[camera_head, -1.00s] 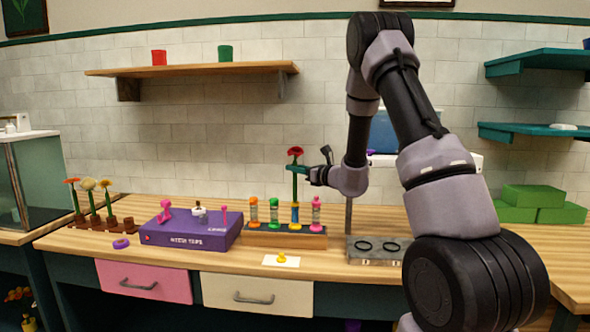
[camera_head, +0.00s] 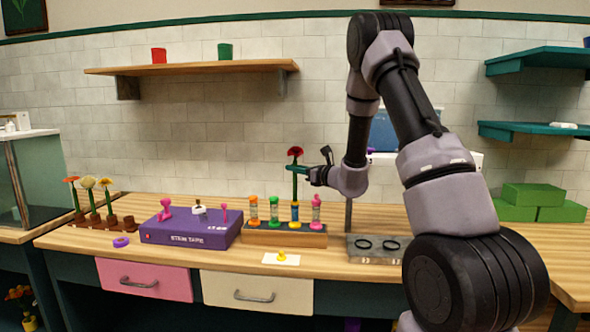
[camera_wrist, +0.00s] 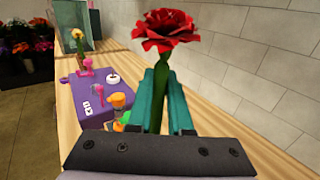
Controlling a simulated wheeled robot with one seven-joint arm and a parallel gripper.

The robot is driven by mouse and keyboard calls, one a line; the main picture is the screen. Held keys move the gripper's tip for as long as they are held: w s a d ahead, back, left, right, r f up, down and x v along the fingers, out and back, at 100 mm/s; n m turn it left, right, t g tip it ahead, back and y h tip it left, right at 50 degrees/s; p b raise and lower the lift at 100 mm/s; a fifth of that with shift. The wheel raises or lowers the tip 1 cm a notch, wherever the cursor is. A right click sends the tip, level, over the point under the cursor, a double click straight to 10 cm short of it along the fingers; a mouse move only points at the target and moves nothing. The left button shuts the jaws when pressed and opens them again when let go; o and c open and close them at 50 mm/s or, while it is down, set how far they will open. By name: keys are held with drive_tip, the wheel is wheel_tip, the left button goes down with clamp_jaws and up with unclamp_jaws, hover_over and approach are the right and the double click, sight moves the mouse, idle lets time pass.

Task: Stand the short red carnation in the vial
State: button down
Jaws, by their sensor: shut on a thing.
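My gripper (camera_head: 297,169) is shut on the green stem of the red carnation (camera_head: 295,153), just below its bloom. The carnation is upright. In the wrist view the bloom (camera_wrist: 166,29) stands above the teal fingers (camera_wrist: 166,95). The stem runs down to the open vial (camera_head: 295,213), which looks blue with a yellow base, in the wooden rack (camera_head: 285,238). The stem's lower end meets the vial's mouth in the head view; I cannot tell how deep it reaches. In the wrist view my gripper hides this vial.
Orange (camera_head: 253,209), green (camera_head: 274,210) and pink (camera_head: 316,208) vials stand close by in the same rack. A yellow stopper (camera_head: 282,255) lies on a white card in front.

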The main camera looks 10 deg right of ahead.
drive_tip(key=shift+f, duration=2.2)
drive_tip(key=shift+c, duration=0.9)
unclamp_jaws()
drive_tip(key=v, duration=0.9)
idle(0.5)
idle(0.3)
